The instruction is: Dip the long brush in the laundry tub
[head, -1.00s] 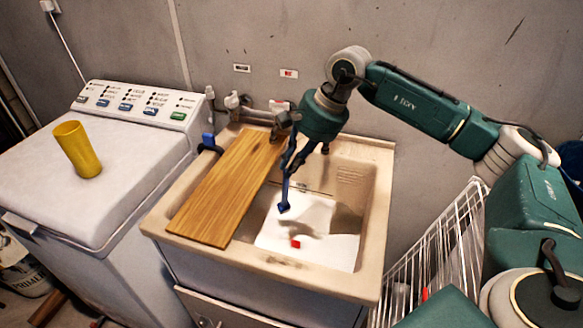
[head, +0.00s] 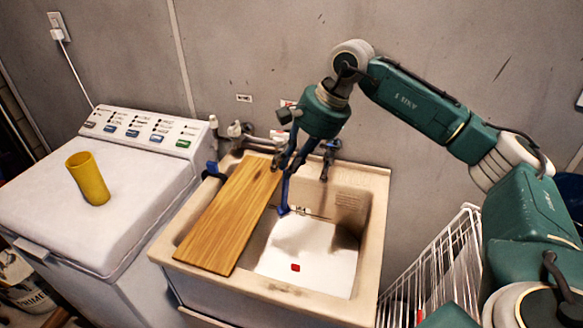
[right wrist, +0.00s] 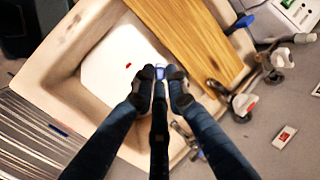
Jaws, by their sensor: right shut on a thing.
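The beige laundry tub (head: 376,215) stands at the centre of the head view, with a white floor inside its basin. My right gripper (head: 288,168) is over the tub's back part, pointing down, shut on the long blue brush (head: 285,192). The brush hangs nearly upright, its lower end over or in the basin beside the wooden board; whether it touches the basin floor cannot be told. In the right wrist view, the fingertips (right wrist: 160,74) meet around the blue brush (right wrist: 160,72), above the tub (right wrist: 52,52). My left gripper is not in view.
A wooden board (head: 225,222) lies across the tub's left side. Taps (head: 238,130) are on the wall behind. A washing machine (head: 90,215) with a yellow cup (head: 88,178) stands at left. A white wire rack (head: 432,262) is at right. A small red piece (head: 295,267) lies in the basin.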

